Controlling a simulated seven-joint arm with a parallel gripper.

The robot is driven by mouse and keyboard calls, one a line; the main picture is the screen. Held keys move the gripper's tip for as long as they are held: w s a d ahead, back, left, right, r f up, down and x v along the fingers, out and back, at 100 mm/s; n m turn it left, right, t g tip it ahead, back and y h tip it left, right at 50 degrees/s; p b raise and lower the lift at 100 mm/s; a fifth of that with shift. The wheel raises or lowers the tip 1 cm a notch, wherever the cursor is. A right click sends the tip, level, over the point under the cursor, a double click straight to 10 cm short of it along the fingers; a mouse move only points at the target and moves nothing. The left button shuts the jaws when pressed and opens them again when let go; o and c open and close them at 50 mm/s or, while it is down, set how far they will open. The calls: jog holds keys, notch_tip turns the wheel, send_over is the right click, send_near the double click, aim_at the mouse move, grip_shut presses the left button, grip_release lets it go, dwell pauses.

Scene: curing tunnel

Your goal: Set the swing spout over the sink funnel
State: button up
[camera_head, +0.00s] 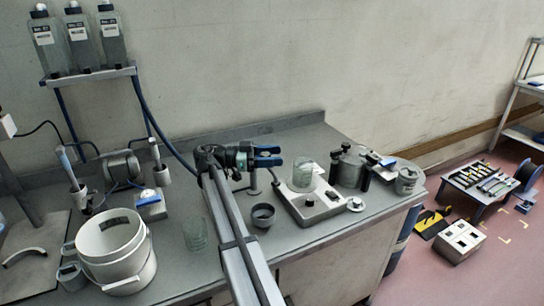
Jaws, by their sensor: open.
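My gripper (276,156) has two blue fingers, parted and empty, above the middle of the bench and pointing right. A small dark round cup (263,216), possibly the sink funnel, sits on the bench in front of the post, below my gripper. I cannot make out where the spout's outlet points. My arm hides part of the bench left of the cup.
A white bucket (112,250) and a clear glass (196,234) are at left. Bottles (78,42) stand on a raised shelf.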

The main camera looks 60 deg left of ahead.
jog(key=v, duration=1.2)
